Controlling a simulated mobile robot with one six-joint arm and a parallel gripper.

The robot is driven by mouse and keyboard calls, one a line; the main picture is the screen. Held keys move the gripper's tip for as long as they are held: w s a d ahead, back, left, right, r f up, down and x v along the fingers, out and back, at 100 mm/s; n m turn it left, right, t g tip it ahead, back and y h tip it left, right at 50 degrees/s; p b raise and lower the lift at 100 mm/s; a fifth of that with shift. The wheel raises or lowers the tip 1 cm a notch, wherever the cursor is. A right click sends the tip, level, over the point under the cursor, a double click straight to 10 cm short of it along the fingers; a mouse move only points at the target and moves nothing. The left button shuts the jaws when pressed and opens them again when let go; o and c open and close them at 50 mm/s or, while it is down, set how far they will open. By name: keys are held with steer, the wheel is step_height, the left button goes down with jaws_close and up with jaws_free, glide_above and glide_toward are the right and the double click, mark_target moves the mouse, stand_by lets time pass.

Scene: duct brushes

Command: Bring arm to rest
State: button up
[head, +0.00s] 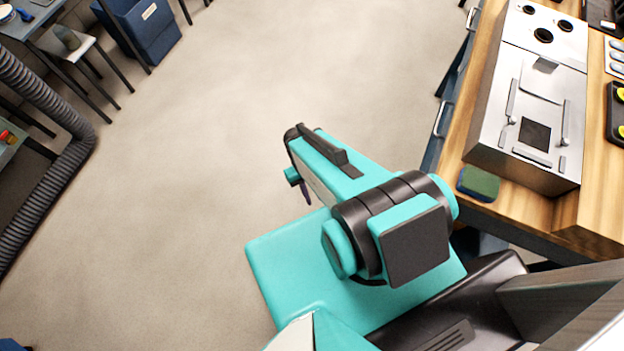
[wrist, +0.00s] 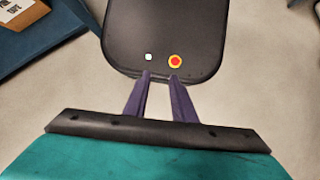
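My arm is folded in close over my teal base in the head view. My gripper (head: 306,192) hangs at the left side of the arm there, over the base's edge and the floor, and only a dark purple finger shows. In the wrist view, my gripper (wrist: 161,77) shows two purple fingers with a clear gap between their tips. Nothing is held between them. The fingers touch no object that I can see.
A wooden workbench (head: 462,140) with a metal box (head: 490,140) and a green-blue sponge (head: 478,184) stands close on the right. A ribbed grey hose (head: 75,155) lies at the left. A blue bin (head: 150,30) stands at the back left. The floor (head: 220,130) between is clear.

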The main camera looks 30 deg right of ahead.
steer(key=shift+s+a+f, duration=0.25)
steer(key=shift+s+a, duration=0.25)
steer(key=shift+s, duration=0.15)
step_height(320, 180, down, 4)
steer(key=b, duration=0.4)
steer(key=shift+s+r, duration=0.1)
steer(key=shift+s, duration=0.05)
steer(key=shift+s, duration=0.1)
